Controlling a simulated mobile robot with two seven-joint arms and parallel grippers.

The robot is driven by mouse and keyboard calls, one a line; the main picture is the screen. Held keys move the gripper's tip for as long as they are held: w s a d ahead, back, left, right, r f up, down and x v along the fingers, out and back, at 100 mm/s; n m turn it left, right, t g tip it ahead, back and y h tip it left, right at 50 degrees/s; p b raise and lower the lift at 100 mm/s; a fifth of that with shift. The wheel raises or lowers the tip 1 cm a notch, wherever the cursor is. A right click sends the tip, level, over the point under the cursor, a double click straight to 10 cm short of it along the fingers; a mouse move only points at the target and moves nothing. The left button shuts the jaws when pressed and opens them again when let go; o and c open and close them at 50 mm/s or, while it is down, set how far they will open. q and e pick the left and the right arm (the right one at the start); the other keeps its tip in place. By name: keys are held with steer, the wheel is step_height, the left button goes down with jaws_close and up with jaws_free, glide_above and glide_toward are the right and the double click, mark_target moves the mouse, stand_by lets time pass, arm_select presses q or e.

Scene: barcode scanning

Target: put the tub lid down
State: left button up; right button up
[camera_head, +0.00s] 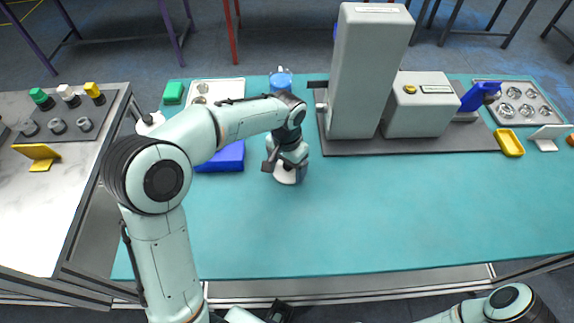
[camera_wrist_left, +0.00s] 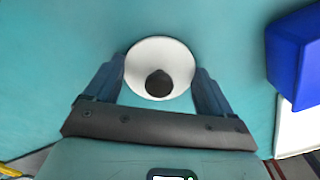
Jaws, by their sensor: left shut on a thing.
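The tub lid (camera_wrist_left: 160,55) is a round white disc with a dark knob in the wrist view. The blue fingers of my left gripper (camera_wrist_left: 160,84) are on either side of its rim, shut on it. In the head view the white lid (camera_head: 287,177) shows just below the left gripper (camera_head: 287,165), over the middle-left of the teal table (camera_head: 380,215). I cannot tell if the lid touches the table. No open tub is clearly seen. My right gripper is out of view; only part of that arm shows at the bottom right.
A blue box (camera_head: 222,158) lies left of the gripper and also shows in the wrist view (camera_wrist_left: 297,50). A tall grey machine (camera_head: 365,75) stands behind to the right. A yellow tray (camera_head: 509,143) is at far right. The front and right-centre of the table are clear.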

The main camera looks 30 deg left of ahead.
mark_target(287, 166)
arm_select(q)
steer(key=shift+f, duration=0.1)
steer(key=o, duration=0.8)
steer(key=shift+o, duration=0.2)
step_height(287, 166, up, 12)
steer(key=p, duration=0.1)
steer(key=shift+p, duration=0.4)
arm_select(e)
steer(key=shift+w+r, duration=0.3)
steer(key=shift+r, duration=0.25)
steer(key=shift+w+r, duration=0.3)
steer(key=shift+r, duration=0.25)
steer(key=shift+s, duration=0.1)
